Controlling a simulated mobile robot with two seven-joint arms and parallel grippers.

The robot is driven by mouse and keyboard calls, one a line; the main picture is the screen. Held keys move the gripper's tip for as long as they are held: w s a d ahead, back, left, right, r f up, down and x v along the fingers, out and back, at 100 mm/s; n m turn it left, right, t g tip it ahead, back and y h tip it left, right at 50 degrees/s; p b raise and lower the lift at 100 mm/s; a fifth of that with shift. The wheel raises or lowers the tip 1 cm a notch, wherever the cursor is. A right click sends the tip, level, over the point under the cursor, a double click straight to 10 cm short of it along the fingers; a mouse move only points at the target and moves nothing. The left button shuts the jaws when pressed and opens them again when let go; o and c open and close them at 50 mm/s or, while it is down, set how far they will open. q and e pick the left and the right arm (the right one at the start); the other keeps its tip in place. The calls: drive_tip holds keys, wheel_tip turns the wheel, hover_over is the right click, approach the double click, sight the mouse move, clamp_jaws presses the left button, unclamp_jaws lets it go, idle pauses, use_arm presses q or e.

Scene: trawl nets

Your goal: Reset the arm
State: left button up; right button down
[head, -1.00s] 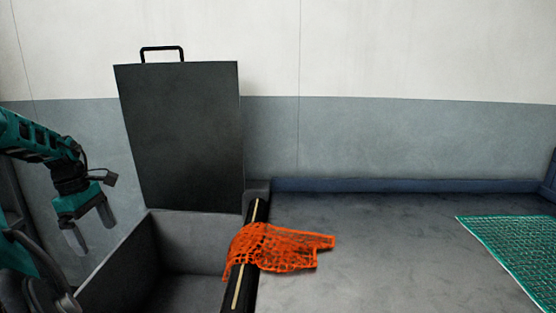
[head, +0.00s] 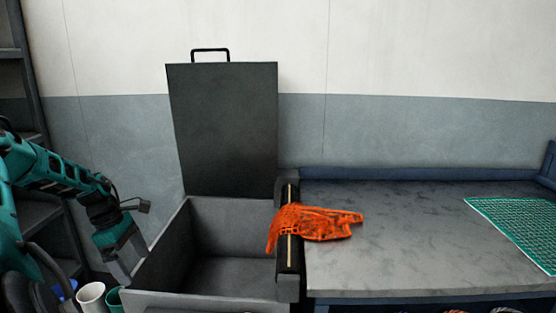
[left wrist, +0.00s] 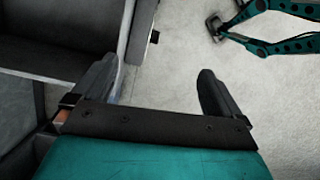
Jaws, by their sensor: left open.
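My left gripper (head: 127,262) hangs at the left of the head view, beside the left wall of the open dark box. In the left wrist view its two fingers (left wrist: 155,95) are spread apart with nothing between them. The orange net (head: 315,222) lies crumpled on the right edge of the box and the left end of the worktop. It is apart from the gripper. My right gripper does not show in the head view.
The dark box (head: 160,262) has its lid (head: 225,130) raised, and its visible inside is empty. White and green cylindrical containers (head: 91,297) stand at the lower left, near shelves (head: 30,190).

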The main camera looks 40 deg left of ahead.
use_arm(q)
drive_tip(key=w+d+f+n+t+h, duration=0.1)
drive_tip(key=w+d+f+n+h, duration=0.15)
drive_tip(key=d+f, duration=0.45)
drive_tip(key=w+d+f+n+t+h, duration=0.1)
drive_tip(key=w+d+f+n+t, duration=0.2)
drive_tip(key=d, duration=0.7)
drive_tip(key=w+d+f+n+h, duration=0.2)
drive_tip(key=w+d+f+n, duration=0.15)
drive_tip(key=d+f, duration=0.4)
drive_tip(key=d+n+t+y, duration=0.2)
drive_tip(key=d+n+y, duration=0.1)
drive_tip(key=d+n, duration=0.8)
drive_tip(key=s+d+n+t+y, duration=0.1)
drive_tip(key=d+n+t+y, duration=0.1)
drive_tip(key=d+n, duration=1)
drive_tip(key=n+y, duration=0.1)
drive_tip(key=n, duration=0.9)
drive_tip(key=shift+r+t, duration=0.15)
drive_tip(key=shift+t, duration=0.25)
drive_tip(key=shift+s, duration=0.1)
